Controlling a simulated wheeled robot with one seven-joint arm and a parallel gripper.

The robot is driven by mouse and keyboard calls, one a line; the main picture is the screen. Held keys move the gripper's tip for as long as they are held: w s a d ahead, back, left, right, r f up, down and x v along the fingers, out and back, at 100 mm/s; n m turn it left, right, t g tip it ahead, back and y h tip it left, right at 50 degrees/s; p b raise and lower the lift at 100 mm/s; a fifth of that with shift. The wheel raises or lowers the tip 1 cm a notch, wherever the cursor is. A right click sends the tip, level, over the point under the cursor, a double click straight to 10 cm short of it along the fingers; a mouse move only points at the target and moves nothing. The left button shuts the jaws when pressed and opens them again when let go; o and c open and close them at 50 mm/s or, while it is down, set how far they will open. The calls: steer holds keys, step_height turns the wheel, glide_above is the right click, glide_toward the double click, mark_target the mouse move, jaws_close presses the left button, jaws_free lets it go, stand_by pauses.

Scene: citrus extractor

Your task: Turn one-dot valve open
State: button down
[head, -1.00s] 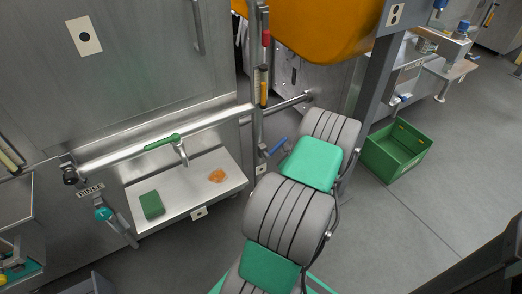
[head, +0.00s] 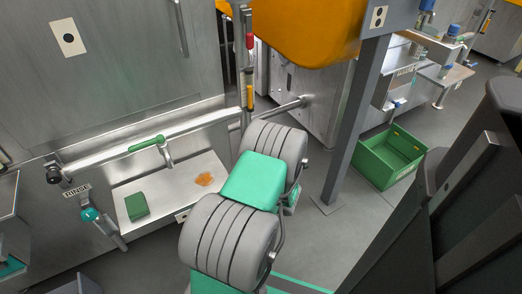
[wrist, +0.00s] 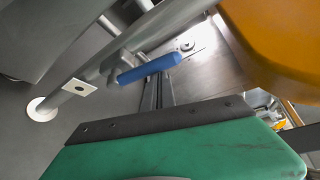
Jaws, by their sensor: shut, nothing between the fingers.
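In the wrist view, a blue valve lever (wrist: 150,68) sits beside a grey pipe, with a white one-dot plate (wrist: 80,86) to its left. The lever slants slightly up to the right. I cannot tell its valve position. My gripper (wrist: 165,118) fills the bottom of the wrist view, green with a dark bolted edge. It appears shut and empty, below the lever in the picture, with a gap between them. In the head view my grey and green arm hides the lever.
An orange tank (head: 300,30) hangs above, also at the wrist view's right (wrist: 285,40). A grey post (head: 350,130) stands right of my arm. A green crate (head: 390,158) is on the floor. A steel tray (head: 160,190) holds a green sponge (head: 137,206). A green-handled lever (head: 147,143) is above it.

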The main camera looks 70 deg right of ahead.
steer(key=shift+w+a, duration=0.25)
steer(key=shift+a, duration=0.05)
steer(key=shift+w+a, duration=0.1)
stand_by(0.3)
